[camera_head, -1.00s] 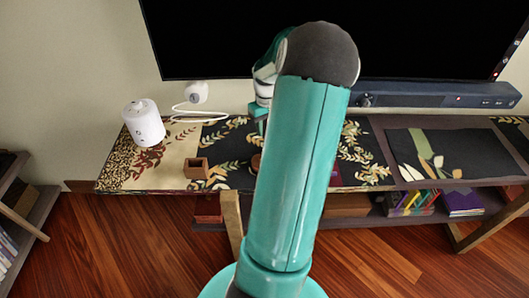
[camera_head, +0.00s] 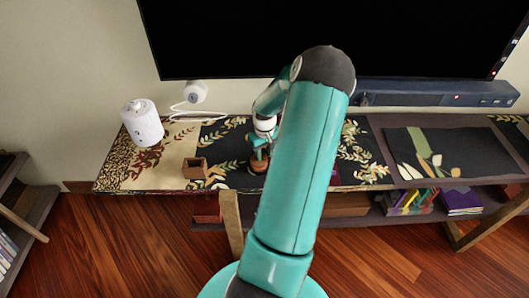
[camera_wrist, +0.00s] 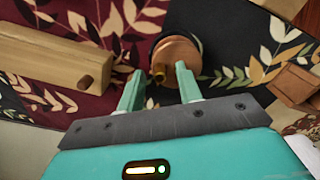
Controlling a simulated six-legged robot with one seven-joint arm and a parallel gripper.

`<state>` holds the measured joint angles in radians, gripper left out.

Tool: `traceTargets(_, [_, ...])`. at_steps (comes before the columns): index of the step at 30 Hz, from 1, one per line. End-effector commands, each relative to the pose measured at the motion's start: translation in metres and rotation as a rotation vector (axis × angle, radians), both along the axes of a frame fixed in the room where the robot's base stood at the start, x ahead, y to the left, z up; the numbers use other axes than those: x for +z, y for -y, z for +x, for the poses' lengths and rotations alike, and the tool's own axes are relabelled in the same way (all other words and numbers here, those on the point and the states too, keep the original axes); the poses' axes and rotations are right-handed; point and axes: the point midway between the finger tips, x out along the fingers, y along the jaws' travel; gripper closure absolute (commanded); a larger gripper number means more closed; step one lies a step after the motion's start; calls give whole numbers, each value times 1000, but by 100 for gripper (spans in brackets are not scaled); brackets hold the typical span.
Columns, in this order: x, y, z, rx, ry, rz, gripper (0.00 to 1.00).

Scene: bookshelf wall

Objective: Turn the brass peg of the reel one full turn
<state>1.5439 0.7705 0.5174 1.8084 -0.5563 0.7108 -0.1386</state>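The reel (camera_wrist: 182,52) is a round reddish-brown wooden piece standing on the patterned runner; in the head view it shows small (camera_head: 258,167) beneath my gripper. Its brass peg (camera_wrist: 158,73) is a small yellowish stub at the reel's edge facing my gripper in the wrist view. My gripper (camera_wrist: 160,68) is open, with its two teal fingers spread on either side of the peg. Gaps show between peg and fingers, so I see no grip. In the head view my gripper (camera_head: 259,157) is at the reel, and its fingers are too small to make out.
A pale wooden block (camera_wrist: 45,55) with a round dowel lies left in the wrist view. A small open wooden box (camera_head: 195,169) stands left of the reel. A white cylinder (camera_head: 142,122) stands at the left end, a white cable device (camera_head: 195,92) behind. The television (camera_head: 420,35) hangs behind.

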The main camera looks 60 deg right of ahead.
Motion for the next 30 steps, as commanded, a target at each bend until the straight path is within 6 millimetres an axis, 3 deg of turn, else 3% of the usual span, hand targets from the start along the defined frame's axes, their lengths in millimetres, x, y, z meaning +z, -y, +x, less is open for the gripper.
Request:
traceTargets(3, [0,0,0,0,0,0,65])
traceTargets(9, [0,0,0,0,0,0,100])
traceTargets(15, [0,-1,0,-21,-2,1,100])
traceTargets(24, [0,-5,-2,-229,-1,1,100])
traceTargets(30, [0,-5,-3,-266,1,1,100])
